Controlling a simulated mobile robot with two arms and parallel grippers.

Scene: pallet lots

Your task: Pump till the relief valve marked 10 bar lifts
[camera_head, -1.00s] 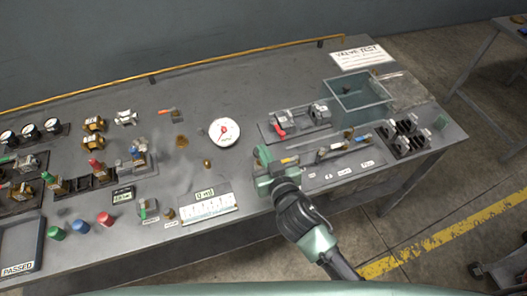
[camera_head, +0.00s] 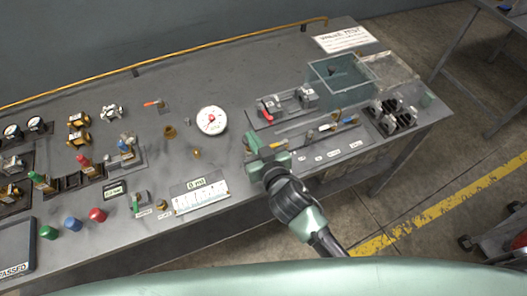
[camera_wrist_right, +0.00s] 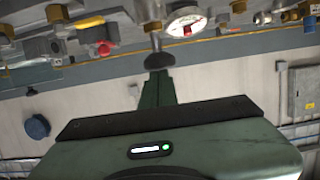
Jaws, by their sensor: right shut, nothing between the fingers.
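A round white gauge with a red mark (camera_head: 211,120) sits mid-bench; it also shows in the right wrist view (camera_wrist_right: 186,20). Brass valves stand at the left, among them one with a red top (camera_head: 83,161), one with a green top (camera_head: 40,180) and one with a blue top (camera_head: 125,146). Their markings are too small to read, so I cannot tell which is 10 bar. My right gripper (camera_head: 254,148) is shut and empty above the bench, right of the gauge. In the wrist view a black knob on a grey rod (camera_wrist_right: 158,61) appears at its fingertips. My left gripper is out of view.
A clear bin (camera_head: 340,78) and a block with a red lever (camera_head: 266,108) stand at the right. Green, blue and red caps (camera_head: 73,224) line the front left.

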